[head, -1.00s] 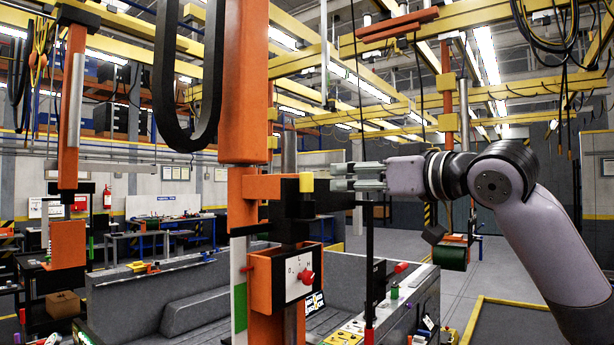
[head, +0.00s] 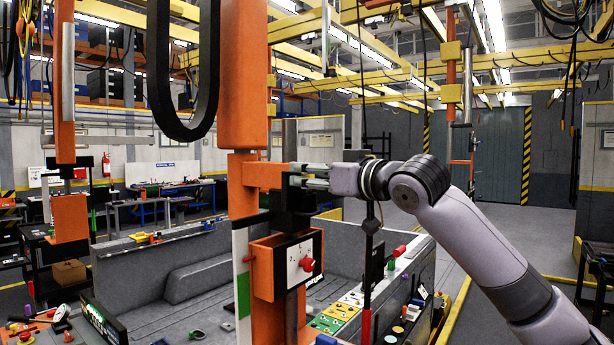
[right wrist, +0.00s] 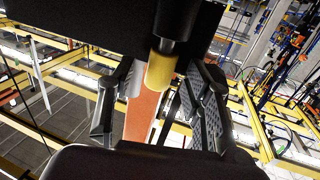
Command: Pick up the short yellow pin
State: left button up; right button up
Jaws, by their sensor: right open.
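The short yellow pin (right wrist: 160,71) shows in the right wrist view as a yellow cylinder below a dark shaft. It lies between the two finger pads, with a gap visible at the sides. My right gripper (right wrist: 155,106) is open around it; I cannot tell whether either finger touches it. In the head view my right gripper (head: 298,176) comes in from the right and reaches the black block on the orange column (head: 242,185). I cannot make out the pin there; the fingers seem to cover it. My left gripper is not in view.
Below the gripper an orange control box (head: 300,262) with a red knob is fixed to the column. A black cable loop (head: 185,120) hangs at upper left. A grey bed (head: 170,300) lies below.

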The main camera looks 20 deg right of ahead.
jog(key=shift+s+d, duration=0.15)
jog(key=shift+c, duration=1.4)
grip_shut()
jog(key=shift+r, duration=0.15)
